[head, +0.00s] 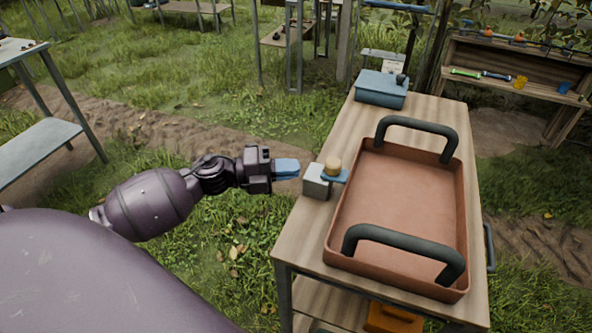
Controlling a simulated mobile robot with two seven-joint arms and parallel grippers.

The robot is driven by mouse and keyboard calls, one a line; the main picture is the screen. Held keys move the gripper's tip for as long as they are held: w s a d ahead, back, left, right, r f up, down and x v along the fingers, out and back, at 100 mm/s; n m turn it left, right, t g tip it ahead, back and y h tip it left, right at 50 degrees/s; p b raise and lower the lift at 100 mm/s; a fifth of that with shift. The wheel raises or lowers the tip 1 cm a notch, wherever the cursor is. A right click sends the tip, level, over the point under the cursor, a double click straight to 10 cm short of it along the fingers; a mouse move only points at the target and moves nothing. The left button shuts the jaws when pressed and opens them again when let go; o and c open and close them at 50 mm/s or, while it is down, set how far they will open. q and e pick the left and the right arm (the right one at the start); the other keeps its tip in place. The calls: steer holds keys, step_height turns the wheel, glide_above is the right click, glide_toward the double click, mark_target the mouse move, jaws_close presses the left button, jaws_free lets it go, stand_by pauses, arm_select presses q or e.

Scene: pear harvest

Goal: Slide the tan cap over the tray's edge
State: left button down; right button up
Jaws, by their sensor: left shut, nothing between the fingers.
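The tan cap (333,164) is a small round piece sitting on a flat blue piece (336,177), by a grey block (316,182) at the left of the table top. The large reddish-brown tray (345,258) with two black handles lies just right of the cap. I cannot tell whether the blue piece touches the tray's left rim. My left gripper (287,168), with blue fingertips, comes in from the left. It is shut and empty, pointing at the cap with a small gap to the block. My right gripper is not in view.
The wooden table (315,237) has a narrow free strip left of the tray. A blue box (381,89) stands at its far end. A wooden shelf (500,65) with tools is at the back right. Open grass lies left of the table.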

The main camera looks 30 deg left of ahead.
arm_select(q)
steer(key=v, duration=0.8)
steer(key=shift+s+a, duration=0.25)
steer(key=shift+a, duration=0.1)
